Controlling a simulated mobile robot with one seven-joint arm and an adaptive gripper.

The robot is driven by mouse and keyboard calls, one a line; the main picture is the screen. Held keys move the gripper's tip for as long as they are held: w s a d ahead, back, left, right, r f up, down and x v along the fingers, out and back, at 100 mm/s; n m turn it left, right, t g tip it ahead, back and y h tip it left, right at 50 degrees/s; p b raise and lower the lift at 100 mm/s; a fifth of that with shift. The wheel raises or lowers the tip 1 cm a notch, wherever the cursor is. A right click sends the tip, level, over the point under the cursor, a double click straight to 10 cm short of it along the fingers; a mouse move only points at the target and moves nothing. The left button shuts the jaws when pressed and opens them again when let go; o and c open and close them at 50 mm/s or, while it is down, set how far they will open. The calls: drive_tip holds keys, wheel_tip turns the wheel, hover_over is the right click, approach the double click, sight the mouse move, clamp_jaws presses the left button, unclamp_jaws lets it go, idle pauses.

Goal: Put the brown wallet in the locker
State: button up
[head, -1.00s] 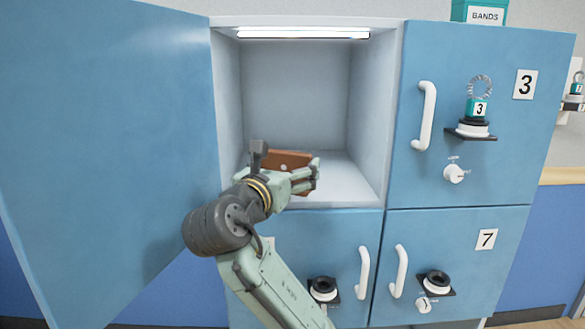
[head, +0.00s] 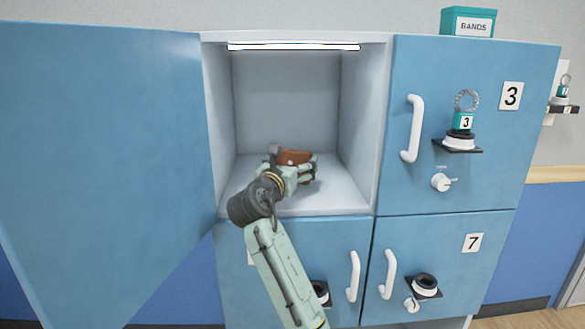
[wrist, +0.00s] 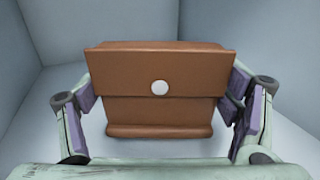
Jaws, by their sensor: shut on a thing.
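The brown wallet (head: 294,157) is inside the open locker (head: 345,200), above or on its white floor; I cannot tell if it touches. In the wrist view the brown wallet (wrist: 160,72) shows its flap and a round light snap. My gripper (head: 292,170) is shut on the wallet, one finger at each side edge. It also shows in the wrist view (wrist: 160,105), with purple pads against the wallet. My arm reaches in through the locker's front opening.
The locker's blue door (head: 105,150) stands wide open at the left. A lit strip (head: 292,46) runs along the locker's top. Closed doors numbered 3 (head: 470,90) and 7 (head: 440,270) are at the right. A teal BANDS box (head: 468,22) stands on top.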

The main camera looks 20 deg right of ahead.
drive_tip(key=shift+f, duration=1.15)
drive_tip(key=shift+f, duration=0.1)
drive_tip(key=o, duration=1.2)
drive_tip(key=shift+c, duration=0.2)
drive_tip(key=shift+s+a, duration=0.15)
drive_tip(key=b+v, duration=0.2)
drive_tip(key=v, duration=0.9)
drive_tip(key=shift+s+b, duration=0.35)
drive_tip(key=shift+b, duration=0.05)
drive_tip(key=shift+a, duration=0.15)
